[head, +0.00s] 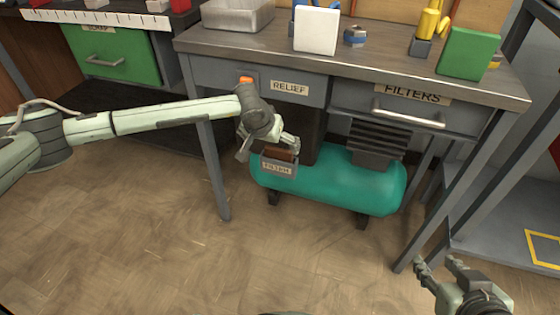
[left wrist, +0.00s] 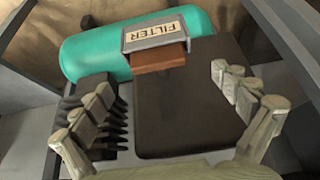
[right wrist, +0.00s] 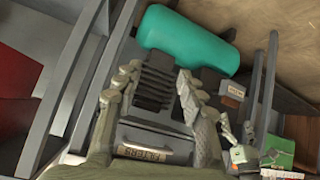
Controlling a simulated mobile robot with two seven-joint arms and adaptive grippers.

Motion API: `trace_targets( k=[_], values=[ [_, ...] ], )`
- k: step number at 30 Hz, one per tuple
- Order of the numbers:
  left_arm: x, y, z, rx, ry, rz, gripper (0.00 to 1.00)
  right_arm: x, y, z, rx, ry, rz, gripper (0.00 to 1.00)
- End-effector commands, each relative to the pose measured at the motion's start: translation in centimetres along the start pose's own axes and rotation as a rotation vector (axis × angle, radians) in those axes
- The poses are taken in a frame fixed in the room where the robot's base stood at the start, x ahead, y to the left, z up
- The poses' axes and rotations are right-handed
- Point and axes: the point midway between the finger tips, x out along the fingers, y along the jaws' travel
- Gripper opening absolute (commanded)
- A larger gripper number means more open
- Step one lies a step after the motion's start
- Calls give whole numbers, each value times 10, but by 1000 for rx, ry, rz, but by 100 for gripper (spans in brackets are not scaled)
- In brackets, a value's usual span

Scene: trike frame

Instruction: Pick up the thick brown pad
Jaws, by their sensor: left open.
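The thick brown pad (head: 283,154) stands in a grey holder labelled FILTER (head: 277,167) on the teal tank (head: 335,187) under the bench. In the left wrist view the pad (left wrist: 158,58) shows as a reddish-brown block behind the label, between and beyond my fingers. My left gripper (head: 269,146) is open and just above the pad, its fingers on either side; I cannot tell whether they touch it. It also shows in the left wrist view (left wrist: 161,76). My right gripper (head: 438,264) is open and empty at the lower right, away from the tank.
The bench (head: 350,53) overhangs the tank, with drawers labelled RELIEF (head: 290,88) and FILTERS (head: 412,95). A bench leg (head: 213,168) stands left of the tank. A dark ribbed block (head: 376,143) sits on the tank's right part. The floor in front is clear.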

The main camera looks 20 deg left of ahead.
Motion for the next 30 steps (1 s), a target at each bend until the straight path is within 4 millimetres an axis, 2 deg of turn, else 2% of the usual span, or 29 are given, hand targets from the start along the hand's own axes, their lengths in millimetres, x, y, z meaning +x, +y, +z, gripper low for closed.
trace_targets(
  k=[10, 20, 30],
  values=[
    [48, 3, -6, -3, 0, 3, 98, 1, -7, -14, 2, 64, -14, 40],
    [54, 3, -6, -2, 0, 3, 97, 1, -8, -18, 3, 80, -18, 40],
    [54, 3, -6, -3, 0, 3, 55, 1, -8, -18, 3, 79, -18, 40]
  ],
)
